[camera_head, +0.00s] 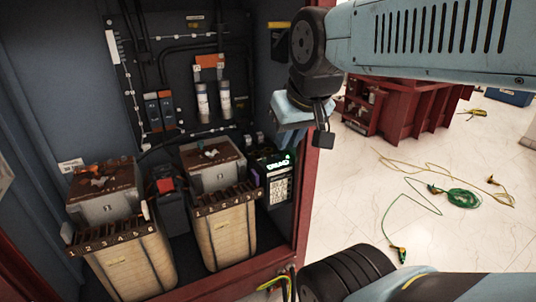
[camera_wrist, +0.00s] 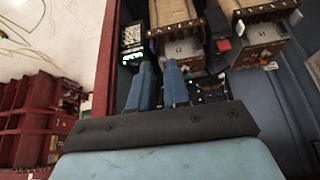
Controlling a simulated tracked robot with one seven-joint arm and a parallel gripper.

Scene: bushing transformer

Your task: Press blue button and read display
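A small dark device with a green-lit display (camera_head: 279,164) and a pale keypad (camera_head: 278,190) stands at the right inside the cabinet. It also shows upside down at the upper left in the wrist view (camera_wrist: 131,57), beyond my fingers. I cannot make out a blue button, and the display's characters are too small to read surely. My gripper hangs above and to the right of the device in the head view. Its two blue fingers (camera_wrist: 161,68) are a little apart with nothing between them, and their tips appear clear of the device.
Two box-topped transformers (camera_head: 210,168) (camera_head: 105,190) stand left of the device, with a dark unit bearing a red block (camera_head: 165,185) between them. The cabinet's red frame (camera_head: 312,205) edges the opening at right. Cables (camera_head: 462,197) lie on the pale floor outside.

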